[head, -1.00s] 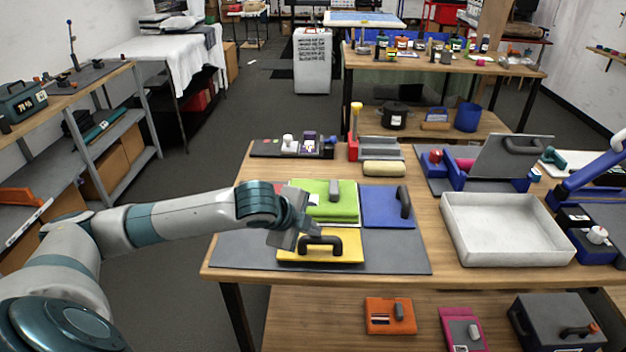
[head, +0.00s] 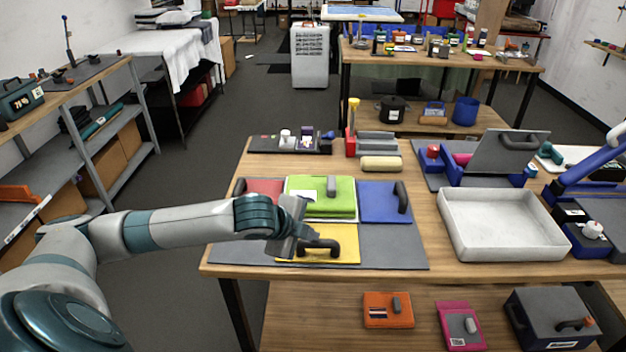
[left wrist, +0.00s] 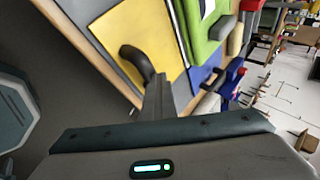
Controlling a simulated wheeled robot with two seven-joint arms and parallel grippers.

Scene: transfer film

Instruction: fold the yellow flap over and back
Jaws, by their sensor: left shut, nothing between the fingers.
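The yellow flap (head: 345,233) lies flat at the front of a grey mat, with a dark arched handle (head: 320,246) on its near part. My left gripper (head: 311,235) is just above the flap beside the handle, shut and empty. The flap (left wrist: 157,32) and handle (left wrist: 137,60) also show in the left wrist view, where the fingers (left wrist: 158,92) are close to the handle's end. Whether they touch it is unclear. A green flap (head: 307,203) lies behind the yellow one. My right gripper is not in view.
A blue flap (head: 380,203) with a dark handle lies right of the green one, and a red flap (head: 264,190) left of it, partly behind my arm. A white tray (head: 450,228) stands further right. The grey mat (head: 398,252) is bare at front right.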

